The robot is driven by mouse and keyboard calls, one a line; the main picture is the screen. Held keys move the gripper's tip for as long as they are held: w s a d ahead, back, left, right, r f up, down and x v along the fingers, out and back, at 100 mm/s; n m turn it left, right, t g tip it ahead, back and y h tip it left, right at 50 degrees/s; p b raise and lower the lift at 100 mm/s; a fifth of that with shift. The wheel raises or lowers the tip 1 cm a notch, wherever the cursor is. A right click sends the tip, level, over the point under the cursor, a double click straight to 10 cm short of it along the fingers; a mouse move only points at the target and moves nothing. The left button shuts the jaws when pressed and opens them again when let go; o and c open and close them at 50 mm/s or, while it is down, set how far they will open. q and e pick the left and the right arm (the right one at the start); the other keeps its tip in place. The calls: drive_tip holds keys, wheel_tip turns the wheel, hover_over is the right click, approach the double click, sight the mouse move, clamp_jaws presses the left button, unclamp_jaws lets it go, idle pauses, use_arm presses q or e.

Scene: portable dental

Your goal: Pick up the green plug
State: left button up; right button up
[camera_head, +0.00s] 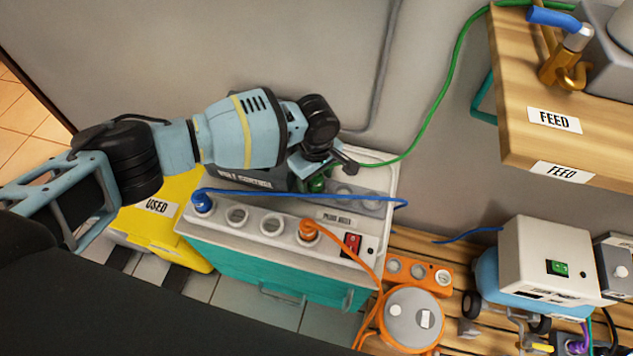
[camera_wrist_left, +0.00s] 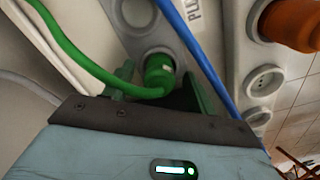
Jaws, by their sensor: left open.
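The green plug (camera_head: 316,184) sits in a socket of the rear power strip, partly hidden by my left gripper in the head view. In the left wrist view the green plug (camera_wrist_left: 158,72) stands between the two fingers, its green cable curving off to the upper left. My left gripper (camera_head: 320,172) is open, with its fingers on either side of the plug. In the wrist view the left gripper (camera_wrist_left: 160,90) shows gaps beside the plug, so I see no firm grip. My right gripper is not in view.
A blue plug (camera_head: 202,202) and an orange plug (camera_head: 309,229) sit in the front strip (camera_head: 272,227). The blue cable (camera_head: 300,193) crosses close to the green plug. A red switch (camera_head: 351,244) is at the strip's right end. A yellow bin (camera_head: 160,232) stands left.

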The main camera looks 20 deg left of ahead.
use_arm(q)
drive_tip(key=shift+f, duration=0.3)
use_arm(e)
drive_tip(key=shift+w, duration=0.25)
use_arm(q)
drive_tip(key=shift+c, duration=0.3)
drive_tip(key=shift+c, duration=1)
drive_tip(key=c, duration=0.7)
drive_tip(key=shift+c, duration=0.7)
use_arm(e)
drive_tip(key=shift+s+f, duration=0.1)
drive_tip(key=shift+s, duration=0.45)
